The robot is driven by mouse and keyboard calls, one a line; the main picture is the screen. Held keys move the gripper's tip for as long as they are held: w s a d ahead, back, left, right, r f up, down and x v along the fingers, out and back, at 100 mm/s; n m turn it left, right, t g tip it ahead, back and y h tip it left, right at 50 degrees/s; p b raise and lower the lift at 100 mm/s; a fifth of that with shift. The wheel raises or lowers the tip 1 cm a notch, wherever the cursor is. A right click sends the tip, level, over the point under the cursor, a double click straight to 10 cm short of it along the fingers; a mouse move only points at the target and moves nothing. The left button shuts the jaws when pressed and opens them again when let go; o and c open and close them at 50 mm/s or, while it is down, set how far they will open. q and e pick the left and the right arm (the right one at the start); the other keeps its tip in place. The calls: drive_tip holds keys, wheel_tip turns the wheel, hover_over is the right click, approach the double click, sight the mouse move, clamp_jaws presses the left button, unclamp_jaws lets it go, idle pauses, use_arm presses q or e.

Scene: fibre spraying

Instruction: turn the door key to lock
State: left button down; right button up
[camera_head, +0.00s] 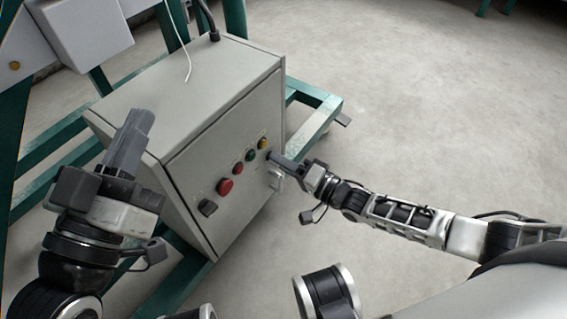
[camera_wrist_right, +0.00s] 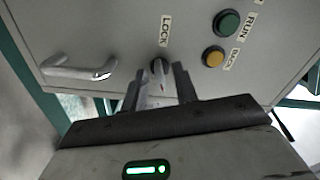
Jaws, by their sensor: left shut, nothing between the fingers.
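The grey control box (camera_head: 215,110) stands tilted in the head view, with buttons on its front panel. In the right wrist view, the small key switch (camera_wrist_right: 158,68) sits beside the LOCK label (camera_wrist_right: 166,31), and a red mark shows below it. My right gripper (camera_wrist_right: 159,78) is open, with one finger on each side of the key; gaps show between them. In the head view the right gripper (camera_head: 274,158) is at the panel's right part and the key is hard to make out. My left gripper (camera_head: 132,138) is shut and empty, in front of the box's left side.
A metal door handle (camera_wrist_right: 80,72) is left of the key in the right wrist view. A green button (camera_wrist_right: 227,22) and a yellow button (camera_wrist_right: 213,57) are to its right. A red button (camera_head: 225,186) is on the panel. A green frame (camera_head: 315,98) surrounds the box; open floor lies right.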

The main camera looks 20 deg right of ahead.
clamp_jaws()
drive_tip(key=shift+n, duration=0.3)
use_arm(q)
drive_tip(key=f+n+p, duration=0.1)
drive_tip(key=f+n+g+y, duration=0.1)
drive_tip(key=shift+s+d+f+g+p, duration=0.2)
drive_tip(key=shift+s+f+g+p, duration=0.1)
drive_tip(key=shift+s+f+p, duration=0.1)
use_arm(e)
drive_tip(key=n, duration=1.3)
drive_tip(key=shift+n, duration=0.3)
use_arm(q)
drive_tip(key=shift+f, duration=0.1)
use_arm(e)
unclamp_jaws()
